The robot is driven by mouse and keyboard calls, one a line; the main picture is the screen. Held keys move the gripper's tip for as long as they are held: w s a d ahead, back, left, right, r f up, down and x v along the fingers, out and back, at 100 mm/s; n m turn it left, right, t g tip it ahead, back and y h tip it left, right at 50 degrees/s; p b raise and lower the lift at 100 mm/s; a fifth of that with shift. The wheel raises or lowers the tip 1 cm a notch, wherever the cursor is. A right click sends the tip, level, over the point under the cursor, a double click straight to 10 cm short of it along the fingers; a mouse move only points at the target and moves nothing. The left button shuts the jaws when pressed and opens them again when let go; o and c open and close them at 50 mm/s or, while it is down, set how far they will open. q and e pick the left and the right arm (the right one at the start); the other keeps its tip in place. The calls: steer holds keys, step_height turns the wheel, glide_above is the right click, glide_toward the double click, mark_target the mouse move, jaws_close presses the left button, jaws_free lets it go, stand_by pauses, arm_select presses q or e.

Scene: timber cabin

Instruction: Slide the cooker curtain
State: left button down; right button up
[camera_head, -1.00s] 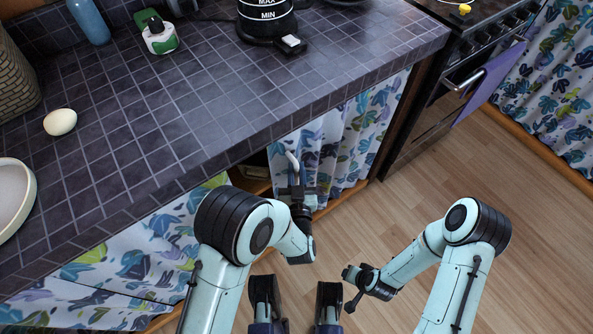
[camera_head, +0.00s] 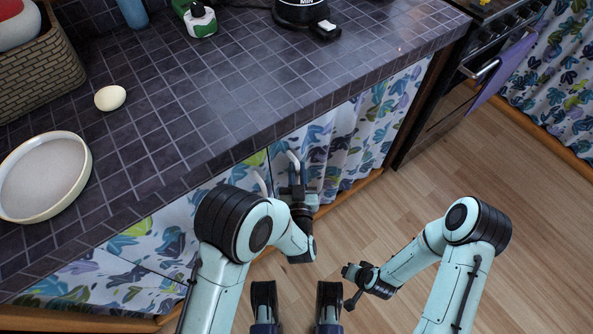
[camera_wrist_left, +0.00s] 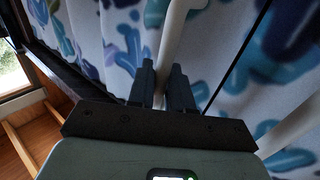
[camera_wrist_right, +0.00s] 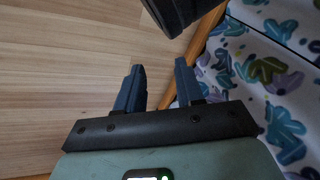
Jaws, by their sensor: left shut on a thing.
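The patterned cooker curtain (camera_head: 350,140) hangs under the tiled counter, with blue, green and purple leaves on white. A pale handle (camera_head: 293,160) stands at its left edge; it also shows in the left wrist view (camera_wrist_left: 178,35). My left gripper (camera_head: 297,188) is shut on this handle, and its fingers flank the bar in the left wrist view (camera_wrist_left: 162,82). A second pale handle (camera_head: 260,183) is just to the left, on the neighbouring patterned panel (camera_head: 160,235). The two meet at a thin dark seam. My right gripper (camera_wrist_right: 158,82) is open and empty, above the floor.
The tiled counter (camera_head: 230,110) overhangs the curtain. It carries a basket (camera_head: 40,70), an egg-like object (camera_head: 110,98), a round plate (camera_head: 45,175) and a soap bottle (camera_head: 200,20). An oven (camera_head: 440,110) stands at right. The wooden floor (camera_head: 480,160) is clear.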

arm_select(q)
steer(key=shift+s+a+f, duration=0.15)
steer(key=shift+f, duration=0.1)
steer(key=c, duration=1.2)
jaws_free()
steer(key=shift+c, duration=0.2)
steer(key=shift+r, duration=0.15)
arm_select(e)
steer(key=shift+s, duration=0.1)
